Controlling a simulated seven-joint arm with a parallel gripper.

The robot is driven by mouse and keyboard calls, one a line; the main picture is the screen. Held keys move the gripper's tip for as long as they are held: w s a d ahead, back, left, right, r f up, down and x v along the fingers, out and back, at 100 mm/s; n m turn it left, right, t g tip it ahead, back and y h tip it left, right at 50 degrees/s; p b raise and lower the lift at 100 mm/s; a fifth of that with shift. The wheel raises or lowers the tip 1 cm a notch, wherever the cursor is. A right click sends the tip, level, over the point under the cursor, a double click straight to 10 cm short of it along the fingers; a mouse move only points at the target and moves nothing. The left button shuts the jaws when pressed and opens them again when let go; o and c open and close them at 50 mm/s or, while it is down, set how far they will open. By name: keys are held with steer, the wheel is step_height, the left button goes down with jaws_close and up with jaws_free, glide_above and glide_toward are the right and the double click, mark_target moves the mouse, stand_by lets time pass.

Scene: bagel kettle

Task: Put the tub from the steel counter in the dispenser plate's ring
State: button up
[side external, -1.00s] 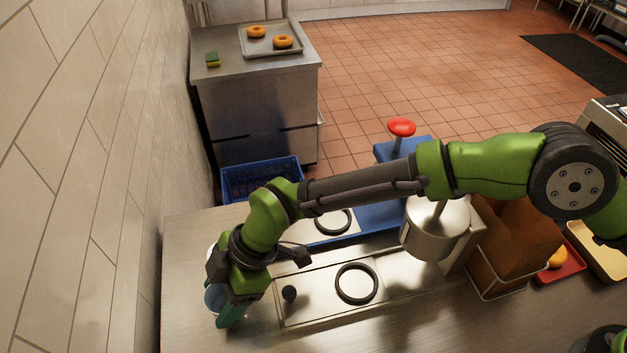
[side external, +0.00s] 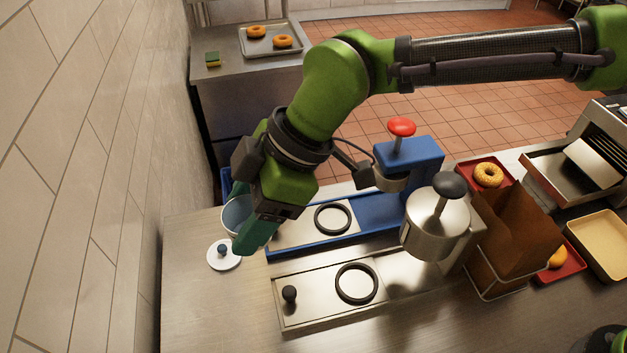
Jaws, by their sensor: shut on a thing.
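My gripper (side external: 246,214) is shut on a pale blue-grey tub (side external: 236,213) at the left of the steel counter (side external: 190,310). One teal finger is on the near side of the tub and the gripper body covers its right part. The tub appears raised, but its height is hard to tell. To its right, a black ring (side external: 332,218) lies on the plate of the blue dispenser (side external: 410,160) with a red knob. A second black ring (side external: 357,283) lies on the plate of the steel dispenser (side external: 436,225) with a black knob. Both rings look empty.
A white lid (side external: 224,256) with a dark knob lies below the tub in the picture. A black knob (side external: 289,294) stands on the near plate. A brown bag (side external: 512,240) in a wire holder and red trays are at right. The counter's front left is bare.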

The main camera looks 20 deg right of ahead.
steer(key=s+d+r+m+t+h, duration=0.1)
steer(key=s+d+r+m+t, duration=0.15)
steer(key=d+m, duration=0.5)
steer(key=m+t+h, duration=0.4)
steer(key=m, duration=0.3)
glide_above(347, 270)
steer(key=s, duration=0.3)
steer(key=f, duration=1.9)
steer(key=shift+w+d+f, duration=0.1)
steer(key=shift+d+f, duration=0.15)
steer(key=shift+d, duration=0.15)
steer(key=shift+f, duration=0.1)
steer(key=o, duration=0.8)
steer(key=shift+o, duration=0.2)
